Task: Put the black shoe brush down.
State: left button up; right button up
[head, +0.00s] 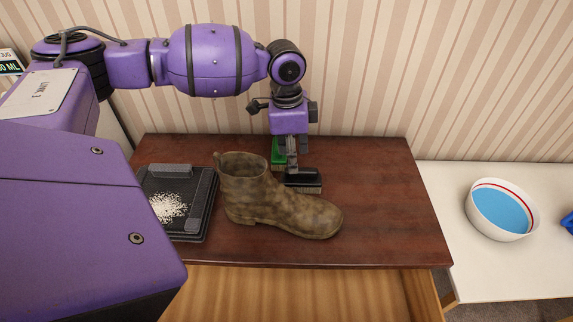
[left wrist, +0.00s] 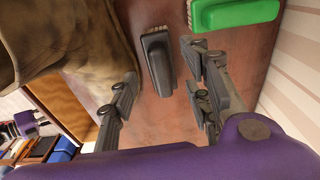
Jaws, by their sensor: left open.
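The black shoe brush (head: 305,177) rests on the dark wooden tabletop just behind the brown boot (head: 270,200), its pale bristles down. In the left wrist view the gripper's fingers (left wrist: 162,75) are spread wide. The black brush (left wrist: 157,60) lies between them in that picture, with a visible gap on each side. My right gripper is not in view.
A green brush (head: 277,151) lies close behind the gripper; it also shows in the left wrist view (left wrist: 235,12). A black tray (head: 208,205) with white grains is left of the boot. The tabletop's right side is clear. A white bowl (head: 478,218) stands on the white table.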

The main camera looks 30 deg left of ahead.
aim_at(300, 169)
pick_arm(q)
jog(key=shift+w+d+f+t+h, duration=0.35)
jog(key=shift+w+d+f, duration=0.2)
jog(key=shift+d, duration=0.2)
jog(key=f, duration=0.7)
jog(key=shift+d, duration=0.4)
jog(key=c, duration=1.1)
notch_tip(300, 169, up, 10)
jog(key=shift+r, duration=0.35)
notch_tip(300, 169, up, 14)
jog(key=p, duration=0.5)
jog(key=s+d+f+n+b, duration=0.1)
jog(key=s+d+f+n, duration=0.2)
jog(key=s+n, duration=0.1)
jog(key=s+d+f+n+y+b, duration=0.1)
jog(key=s+d+f+n, duration=0.2)
jog(key=s, duration=0.1)
jog(key=s+d+f+n, duration=0.3)
jog(key=s+n, duration=0.1)
jog(key=shift+d+f+n+t+y+b, duration=0.25)
jog(key=shift+d+f+n+t+b, duration=0.05)
jog(key=shift+t+b, duration=0.1)
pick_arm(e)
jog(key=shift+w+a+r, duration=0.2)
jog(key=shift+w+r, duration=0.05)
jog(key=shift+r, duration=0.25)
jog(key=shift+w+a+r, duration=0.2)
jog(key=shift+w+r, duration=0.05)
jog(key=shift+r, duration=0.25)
